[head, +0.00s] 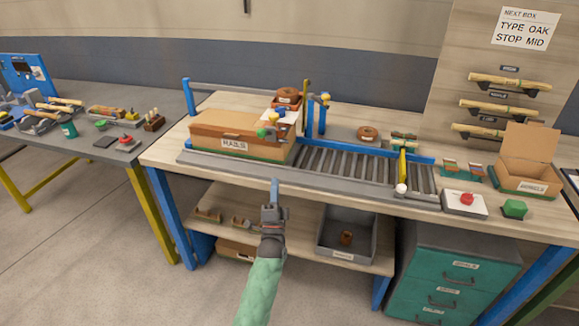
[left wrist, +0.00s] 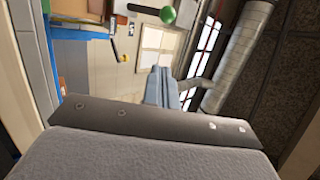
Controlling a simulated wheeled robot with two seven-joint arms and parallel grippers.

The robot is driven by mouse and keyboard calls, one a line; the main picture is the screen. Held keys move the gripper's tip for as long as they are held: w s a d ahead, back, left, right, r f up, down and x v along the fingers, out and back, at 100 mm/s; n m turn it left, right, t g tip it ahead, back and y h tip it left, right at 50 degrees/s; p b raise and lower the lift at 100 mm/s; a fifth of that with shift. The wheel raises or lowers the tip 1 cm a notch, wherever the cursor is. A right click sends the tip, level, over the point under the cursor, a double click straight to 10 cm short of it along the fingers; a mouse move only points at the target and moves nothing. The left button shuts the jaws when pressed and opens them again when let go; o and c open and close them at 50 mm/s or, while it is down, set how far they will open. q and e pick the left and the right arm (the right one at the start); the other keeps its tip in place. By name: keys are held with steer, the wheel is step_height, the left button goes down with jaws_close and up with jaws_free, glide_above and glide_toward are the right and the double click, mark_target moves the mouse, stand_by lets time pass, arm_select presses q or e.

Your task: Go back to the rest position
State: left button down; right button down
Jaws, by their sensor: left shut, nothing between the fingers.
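My left gripper (head: 275,186) is shut and empty in the head view, with its blue fingers pointing away from me. It appears in front of the near edge of the wooden workbench (head: 160,152), with the roller conveyor (head: 345,168) beyond it. In the left wrist view the shut blue fingers (left wrist: 159,88) show against the wall and a window. My right gripper is in neither view.
A cardboard box (head: 222,140) sits at the conveyor's left end. A grey bin (head: 325,238) sits on the lower shelf. Teal drawers (head: 450,265) stand below right.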

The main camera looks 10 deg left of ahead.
arm_select(q)
steer(key=w+d+f+n+g+h, duration=0.2)
steer(key=w+f+n+g+h, duration=0.15)
steer(key=f, duration=0.35)
steer(key=w+d+f+n+g+h, duration=0.2)
steer(key=d+f+n+g+h, duration=0.1)
steer(key=f+n+g, duration=0.3)
steer(key=s+d+f+n+g, duration=0.1)
steer(key=s+f+g, duration=0.25)
steer(key=f, duration=0.55)
steer(key=s+d+f+n+g, duration=0.15)
steer(key=s+f, duration=0.25)
steer(key=f, duration=0.5)
steer(key=s+a+f+g, duration=0.1)
steer(key=s+f+g, duration=0.2)
steer(key=s+f, duration=0.5)
steer(key=s+a+f+g, duration=0.1)
steer(key=s+f+g, duration=0.2)
steer(key=s+f, duration=0.6)
steer(key=s+a+f+g, duration=0.1)
steer(key=s+f+g, duration=0.3)
steer(key=s, duration=2.2)
step_height(320, 180, down, 5)
steer(key=shift+s+a+y, duration=0.15)
steer(key=shift+a+y, duration=0.2)
